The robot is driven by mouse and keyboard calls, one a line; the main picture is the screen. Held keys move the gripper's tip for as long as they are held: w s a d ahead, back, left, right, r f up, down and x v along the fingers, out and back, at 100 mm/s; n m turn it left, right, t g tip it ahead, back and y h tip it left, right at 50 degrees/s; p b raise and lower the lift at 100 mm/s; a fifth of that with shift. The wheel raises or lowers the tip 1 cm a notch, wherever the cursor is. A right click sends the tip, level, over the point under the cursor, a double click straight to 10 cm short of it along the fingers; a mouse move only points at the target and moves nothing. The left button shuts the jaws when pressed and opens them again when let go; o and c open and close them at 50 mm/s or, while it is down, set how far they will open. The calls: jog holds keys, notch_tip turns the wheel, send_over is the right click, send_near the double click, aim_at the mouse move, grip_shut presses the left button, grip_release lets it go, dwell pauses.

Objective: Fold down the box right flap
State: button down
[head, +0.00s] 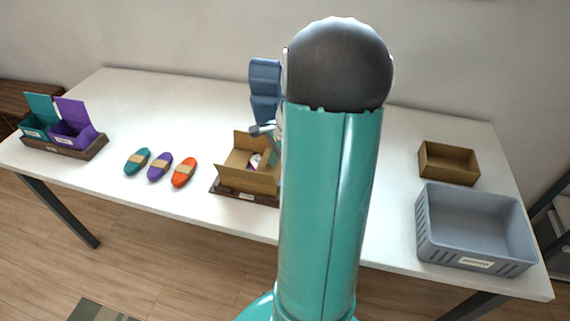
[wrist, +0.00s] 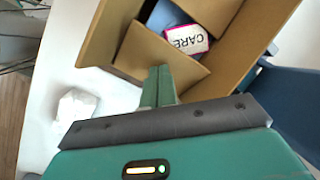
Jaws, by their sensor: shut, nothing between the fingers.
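The open cardboard box (head: 246,181) stands on a dark base near the front middle of the table. Its back panel or flap (head: 250,143) stands up. Its right side is hidden behind my arm in the head view, so I cannot tell the right flap's position there. In the wrist view the box (wrist: 118,28) is seen from above. A pink-edged card reading CARE (wrist: 186,40) lies inside, beside something blue. A tan cardboard piece (wrist: 178,74) lies low across the near part of the opening. My gripper (wrist: 158,84) is shut and empty, its fingertips at that near edge; contact is unclear.
Teal, purple and orange bundles (head: 184,172) lie left of the box. Teal and purple open bins (head: 72,134) stand at far left. A grey crate (head: 475,250) and a brown tray (head: 449,165) are at right. A white crumpled object (wrist: 78,106) shows beside the box.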

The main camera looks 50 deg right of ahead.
jog(key=shift+w, duration=0.1)
jog(key=shift+w+a+f, duration=0.3)
jog(key=shift+w+f, duration=0.3)
jog(key=shift+f, duration=0.3)
jog(key=shift+r, duration=0.15)
jog(key=shift+s+d+r, duration=0.1)
jog(key=shift+s+r, duration=0.05)
jog(key=shift+r, duration=0.35)
jog(key=shift+f, duration=0.15)
dwell(0.4)
jog(key=shift+f, duration=0.35)
